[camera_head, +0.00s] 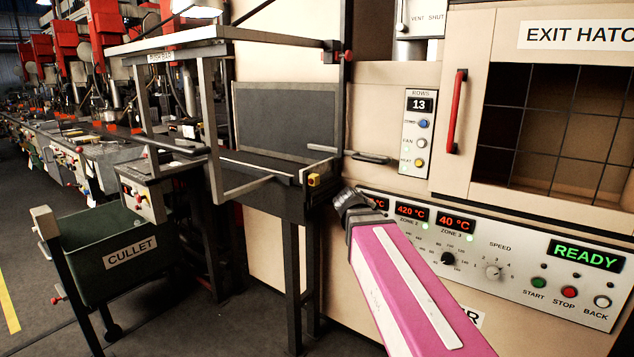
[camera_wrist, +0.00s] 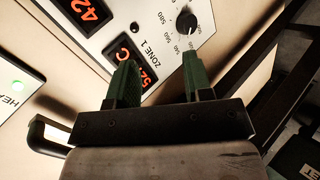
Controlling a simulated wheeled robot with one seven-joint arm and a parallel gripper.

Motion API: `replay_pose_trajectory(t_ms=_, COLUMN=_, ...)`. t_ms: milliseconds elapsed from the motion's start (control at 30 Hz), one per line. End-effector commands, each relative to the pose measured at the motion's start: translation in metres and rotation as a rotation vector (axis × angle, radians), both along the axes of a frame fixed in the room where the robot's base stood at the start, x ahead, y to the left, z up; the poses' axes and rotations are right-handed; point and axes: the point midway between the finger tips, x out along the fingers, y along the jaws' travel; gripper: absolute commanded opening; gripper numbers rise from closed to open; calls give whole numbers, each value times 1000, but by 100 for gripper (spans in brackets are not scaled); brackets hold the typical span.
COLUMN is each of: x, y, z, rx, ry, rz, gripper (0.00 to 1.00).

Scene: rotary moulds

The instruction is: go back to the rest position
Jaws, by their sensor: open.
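My gripper shows in the wrist view (camera_wrist: 160,65) with two green fingers apart and nothing between them. The fingers point toward the control panel (camera_wrist: 150,28), over its Zone 1 display and a black knob (camera_wrist: 186,21). In the head view my pink arm reaches up from the bottom, and its dark end (camera_head: 353,205) is in front of the panel's left end. The fingers are not clear there. I cannot tell how far they are from the panel.
The machine has a READY display (camera_head: 586,255), a red-handled exit hatch (camera_head: 456,112) and a ROWS panel (camera_head: 417,132). A black rail handle (camera_head: 370,158) juts out near my gripper. A framed bench (camera_head: 262,165) and a green cullet bin (camera_head: 105,250) stand left. Dark floor is open at lower left.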

Motion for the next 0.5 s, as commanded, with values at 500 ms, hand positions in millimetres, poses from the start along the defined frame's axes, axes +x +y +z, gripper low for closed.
replay_pose_trajectory(t_ms=500, x=-104, y=-15, z=-205, rx=558, ry=334, rz=-388, gripper=46)
